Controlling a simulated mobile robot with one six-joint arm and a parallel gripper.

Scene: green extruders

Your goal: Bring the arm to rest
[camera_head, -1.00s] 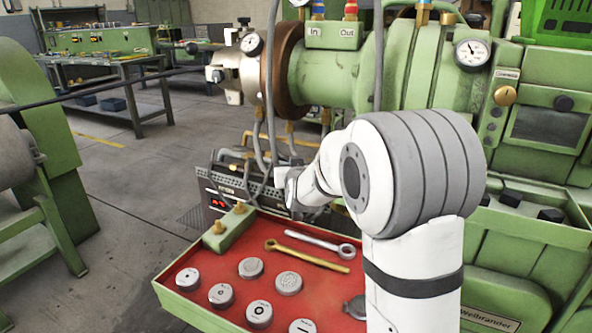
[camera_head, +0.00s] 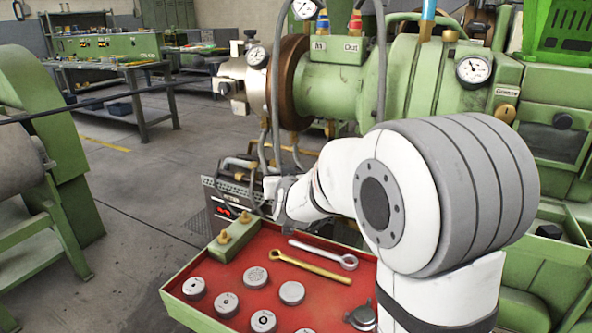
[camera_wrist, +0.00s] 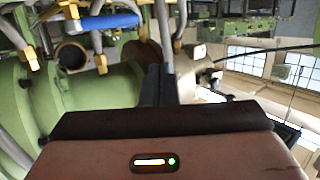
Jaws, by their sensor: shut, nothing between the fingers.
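My white and grey arm (camera_head: 345,185) is folded in front of the green machine, above the right part of the red tray, in the head view. Its wrist end is near the hoses at the picture's middle; the fingertips are hard to make out there. In the wrist view my gripper (camera_wrist: 160,82) shows as dark narrow fingers, closed together with nothing held. Its brownish body with a lit indicator fills the bottom. Beyond it are the green machine and hoses, out of contact as far as I can tell.
A red tray (camera_head: 215,267) below holds several round grey caps, a brass wrench (camera_head: 310,267) and a silver wrench (camera_head: 323,253). The green extruder (camera_head: 435,75) with gauges stands behind the arm. Another green machine (camera_head: 45,150) is at left. Floor between is clear.

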